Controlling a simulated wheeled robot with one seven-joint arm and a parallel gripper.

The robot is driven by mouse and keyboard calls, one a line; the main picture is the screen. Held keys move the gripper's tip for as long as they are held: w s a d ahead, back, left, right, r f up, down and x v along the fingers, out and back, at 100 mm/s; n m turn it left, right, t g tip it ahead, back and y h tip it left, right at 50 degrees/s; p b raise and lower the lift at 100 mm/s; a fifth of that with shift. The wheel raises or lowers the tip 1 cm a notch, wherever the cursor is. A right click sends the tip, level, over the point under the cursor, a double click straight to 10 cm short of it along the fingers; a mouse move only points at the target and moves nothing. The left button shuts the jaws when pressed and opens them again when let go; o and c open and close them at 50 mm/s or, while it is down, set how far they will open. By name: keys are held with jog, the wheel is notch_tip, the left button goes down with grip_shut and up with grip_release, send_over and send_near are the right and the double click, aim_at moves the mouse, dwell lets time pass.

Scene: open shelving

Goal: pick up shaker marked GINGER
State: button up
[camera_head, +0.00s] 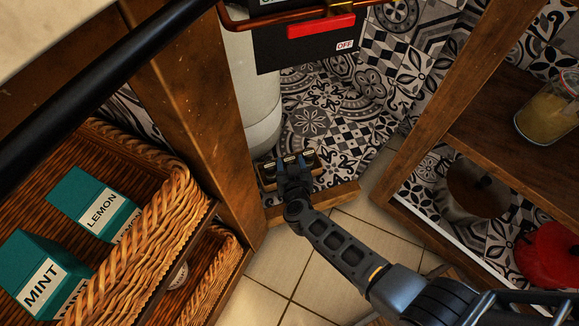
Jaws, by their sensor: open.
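My gripper (291,165) reaches down into the gap between the two shelving units, with its open fingers at a small wooden holder (267,183). Several small items with pale tops stand in the holder in a row, perhaps shakers. They are too small to read, so I cannot tell which is marked GINGER. The gripper's dark fingers cover part of the holder and its contents. I cannot tell whether a finger touches anything.
A wicker basket (152,226) at left holds teal boxes marked MINT (43,279) and LEMON (98,206). A jar (547,113) and red pot (550,257) sit right.

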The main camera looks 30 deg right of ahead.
jog(key=shift+c, duration=0.3)
grip_shut()
jog(key=shift+r, duration=0.1)
